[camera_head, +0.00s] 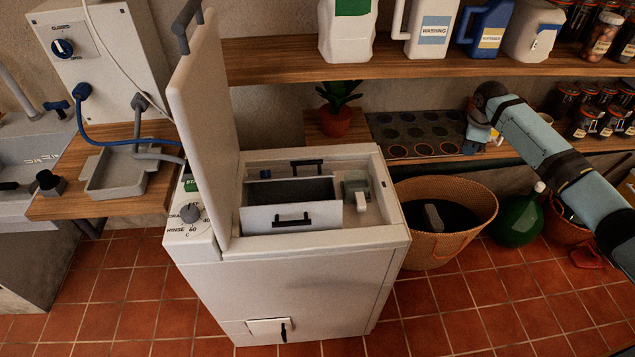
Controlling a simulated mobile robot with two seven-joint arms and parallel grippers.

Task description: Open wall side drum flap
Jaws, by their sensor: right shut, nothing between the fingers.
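The white top-loading washer (290,285) stands in the middle with its lid (205,115) raised upright on the left. Inside the top opening is the drum with a dark gap (290,190). A pale flap (262,218) with a black handle lies on the near side of the gap. A second black handle (307,163) shows at the wall side; the wall side flap is seen too edge-on to tell its exact angle. My right gripper (472,146) is shut and empty, well right of the washer, by the lower shelf. My left gripper is out of view.
A wicker basket (440,240) stands right of the washer, with a green bottle (518,217) beyond. A seedling tray (415,134) and potted plant (335,120) sit behind. An upper shelf (400,62) carries jugs. A sink counter is at left.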

